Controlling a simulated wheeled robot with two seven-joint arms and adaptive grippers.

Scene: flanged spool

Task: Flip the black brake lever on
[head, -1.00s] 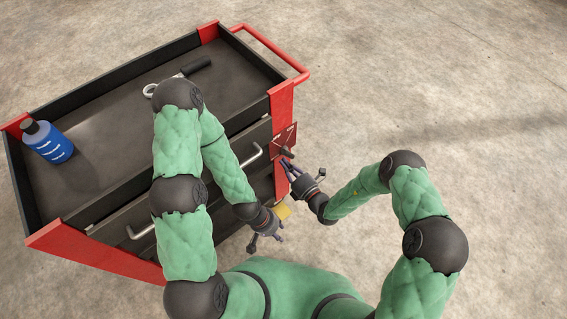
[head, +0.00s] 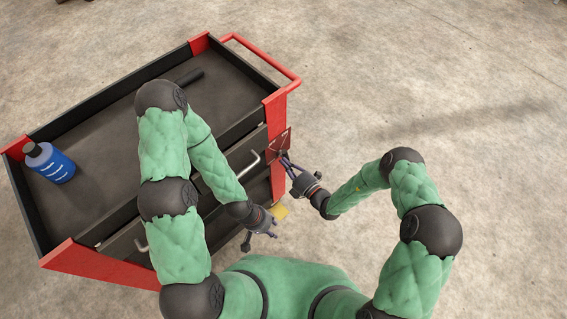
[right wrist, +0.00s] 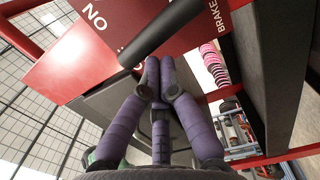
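The black brake lever (right wrist: 162,34) is a dark bar running diagonally across a red plate (right wrist: 75,62) in the right wrist view. In the head view the red plate (head: 279,142) is on the cart's right corner. My right gripper (right wrist: 160,66) has its purple fingertips together, just below the lever's middle; I cannot tell whether they touch it. It also shows in the head view (head: 284,157) at the plate. My left gripper (head: 259,240) has its fingers apart, empty, low in front of the cart.
The black and red cart (head: 88,213) has drawers with metal handles (head: 245,167) and a red push rail (head: 262,58). A yellow item (head: 280,211) is near my left gripper. Floor at right is clear.

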